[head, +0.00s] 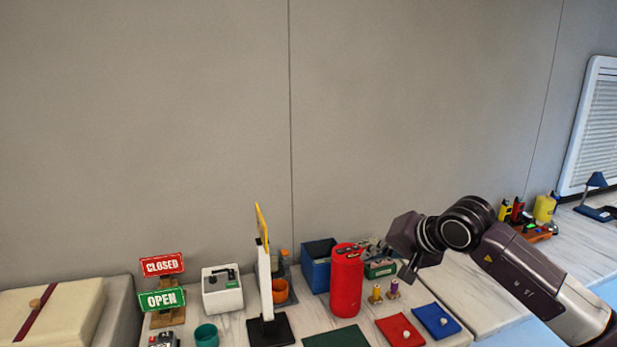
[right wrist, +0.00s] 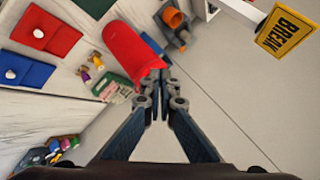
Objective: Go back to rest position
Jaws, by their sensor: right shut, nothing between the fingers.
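My right gripper (head: 407,272) hangs above the back of the counter at the right in the head view. In the right wrist view its fingers (right wrist: 160,78) are together with nothing between them. A red cylinder (head: 347,282) stands just left of it in the head view; in the right wrist view the red cylinder (right wrist: 128,52) shows beyond the fingertips. I cannot tell the exact gap between them. My left gripper is in neither view.
On the counter are a blue bin (head: 316,270), a sign on a black stand (head: 265,285), red (head: 400,330) and blue (head: 436,320) pads, a white box (head: 221,291) and OPEN/CLOSED signs (head: 162,300). The wall above is bare.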

